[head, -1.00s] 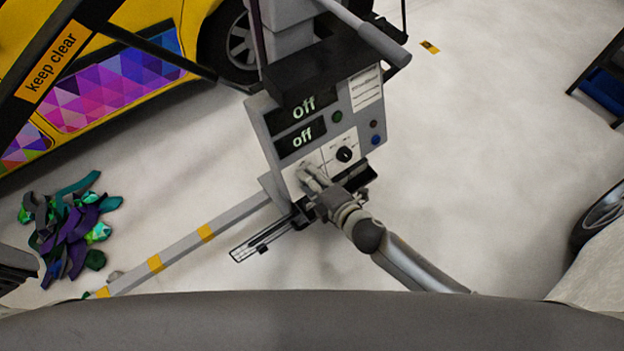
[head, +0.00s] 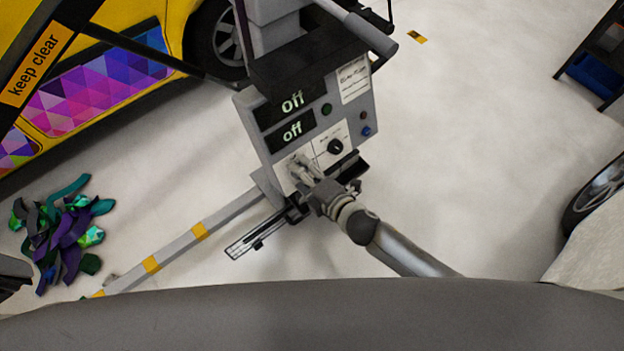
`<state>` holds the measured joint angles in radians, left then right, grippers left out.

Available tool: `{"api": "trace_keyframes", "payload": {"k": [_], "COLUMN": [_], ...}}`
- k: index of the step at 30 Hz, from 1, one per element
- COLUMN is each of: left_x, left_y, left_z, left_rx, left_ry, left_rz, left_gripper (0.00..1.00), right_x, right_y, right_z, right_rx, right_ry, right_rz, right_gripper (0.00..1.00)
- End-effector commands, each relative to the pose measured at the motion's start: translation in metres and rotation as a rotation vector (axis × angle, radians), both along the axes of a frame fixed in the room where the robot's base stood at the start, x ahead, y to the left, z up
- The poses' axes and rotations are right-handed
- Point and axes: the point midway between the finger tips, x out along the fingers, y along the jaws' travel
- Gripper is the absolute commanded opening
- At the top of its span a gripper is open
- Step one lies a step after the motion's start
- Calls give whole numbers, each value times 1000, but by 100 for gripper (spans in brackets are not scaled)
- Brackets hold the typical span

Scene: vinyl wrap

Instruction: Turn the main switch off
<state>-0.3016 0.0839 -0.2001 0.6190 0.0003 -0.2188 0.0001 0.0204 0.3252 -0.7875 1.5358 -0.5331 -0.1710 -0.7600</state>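A grey control panel (head: 350,103) faces me in the head view, with two dark displays (head: 292,132) that both read "off". A black rotary knob (head: 335,146) sits on a white plate at the lower right of the panel. My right gripper (head: 300,168) is at the panel's lower left, left of and below the knob. Its fingers cover that part of the panel, so any switch behind them is hidden. I cannot tell whether they are closed on anything.
A green button (head: 327,109) and small red and blue buttons (head: 366,130) are on the panel's right. A grey beam with yellow bands (head: 175,252) runs to the lower left. Scraps of coloured vinyl (head: 65,235) lie on the floor. A yellow car (head: 110,85) stands behind.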

Motion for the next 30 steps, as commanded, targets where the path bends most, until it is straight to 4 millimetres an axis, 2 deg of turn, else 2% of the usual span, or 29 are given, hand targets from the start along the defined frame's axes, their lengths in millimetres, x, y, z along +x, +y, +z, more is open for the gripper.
{"api": "trace_keyframes", "payload": {"k": [5,18,24,30], "left_x": [1,2,2,2], "left_y": [-2,-3,-3,-3], "left_z": [0,0,0,0], "left_rx": [-2,-3,-3,-3], "left_ry": [-1,-1,-1,-1], "left_rz": [1,1,1,1], "left_gripper": [40,40,40,40], "right_x": [-16,-78,-89,-90], "right_y": [-11,-55,-63,-64], "right_z": [6,35,41,42], "right_rx": [-1,-1,0,-1], "right_ry": [2,3,1,-1], "right_rz": [0,1,1,0], "right_gripper": [60,60,60,60]}}
